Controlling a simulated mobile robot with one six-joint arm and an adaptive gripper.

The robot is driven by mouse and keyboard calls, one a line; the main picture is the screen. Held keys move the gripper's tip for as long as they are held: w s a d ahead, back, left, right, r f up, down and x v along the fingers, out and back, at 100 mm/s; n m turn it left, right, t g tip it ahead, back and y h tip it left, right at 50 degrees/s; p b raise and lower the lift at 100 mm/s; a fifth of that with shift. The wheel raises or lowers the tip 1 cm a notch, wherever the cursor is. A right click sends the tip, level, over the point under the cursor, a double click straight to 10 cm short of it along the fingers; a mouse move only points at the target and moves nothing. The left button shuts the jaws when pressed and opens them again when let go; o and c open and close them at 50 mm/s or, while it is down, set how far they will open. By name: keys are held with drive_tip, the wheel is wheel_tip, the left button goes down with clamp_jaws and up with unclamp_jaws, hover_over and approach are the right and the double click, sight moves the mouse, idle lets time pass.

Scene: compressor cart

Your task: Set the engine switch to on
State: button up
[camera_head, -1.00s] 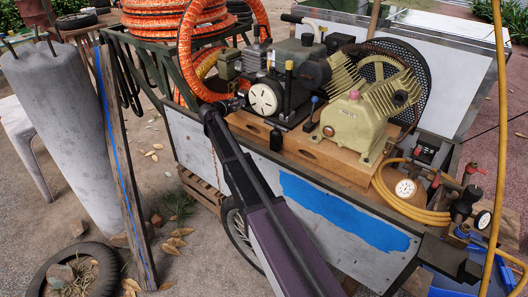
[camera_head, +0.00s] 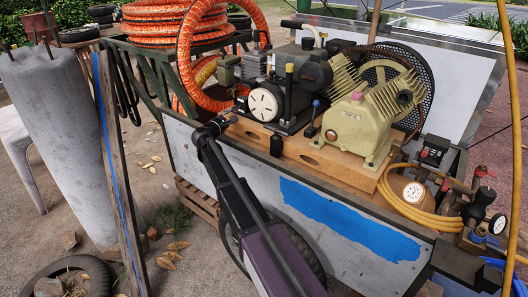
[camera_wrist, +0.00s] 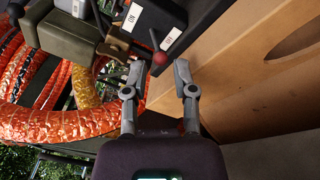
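The engine (camera_head: 290,85) is dark with a round white cover and sits at the left of the wooden base on the cart. In the wrist view, a thin lever with a red ball tip (camera_wrist: 160,58) stands beside two white labels. One label (camera_wrist: 133,18) appears to read ON upside down; the other (camera_wrist: 171,38) is too small to read. My gripper (camera_wrist: 158,70) is open, with the red ball between and slightly beyond its fingertips; contact cannot be told.
A cream compressor (camera_head: 362,120) stands right of the engine. Coiled orange hose (camera_head: 180,28) lies behind at left, and also shows in the wrist view (camera_wrist: 60,122). The wooden base (camera_wrist: 245,65) is close to the right finger. A post (camera_head: 112,170) and concrete column (camera_head: 60,130) stand left.

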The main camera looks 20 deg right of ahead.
drive_tip(key=v, duration=1.1)
drive_tip(key=s+d+r+m+g+y+p, duration=0.1)
drive_tip(key=s+d+m+g+y+p, duration=0.1)
drive_tip(key=s+p, duration=0.4)
drive_tip(key=s+d+m+g+y+p, duration=0.2)
drive_tip(key=s+d+m+g+p, duration=0.2)
drive_tip(key=s+d+m+p, duration=0.2)
drive_tip(key=s+d+r+m+g+y+p, duration=0.1)
drive_tip(key=s+d+m+g+y+p, duration=0.1)
drive_tip(key=s+p, duration=0.4)
drive_tip(key=shift+s+d+r+m+g, duration=0.35)
drive_tip(key=shift+s+d+m+g, duration=0.65)
drive_tip(key=shift+s+d, duration=0.65)
drive_tip(key=shift+s+a, duration=0.2)
drive_tip(key=shift+a, duration=0.05)
drive_tip(key=shift+o, duration=1.2)
drive_tip(key=shift+s, duration=0.15)
drive_tip(key=shift+s+a+f+m+g+y, duration=0.65)
drive_tip(key=shift+s+y, duration=0.4)
drive_tip(key=shift+s, duration=1.1)
drive_tip(key=shift+s+a+f+m+g+y, duration=0.4)
drive_tip(key=shift+s+m+y, duration=0.5)
drive_tip(key=shift+s, duration=1.25)
drive_tip(key=shift+s+a+f+m+g+y, duration=0.5)
drive_tip(key=shift+s+y, duration=0.65)
drive_tip(key=shift+s, duration=1)
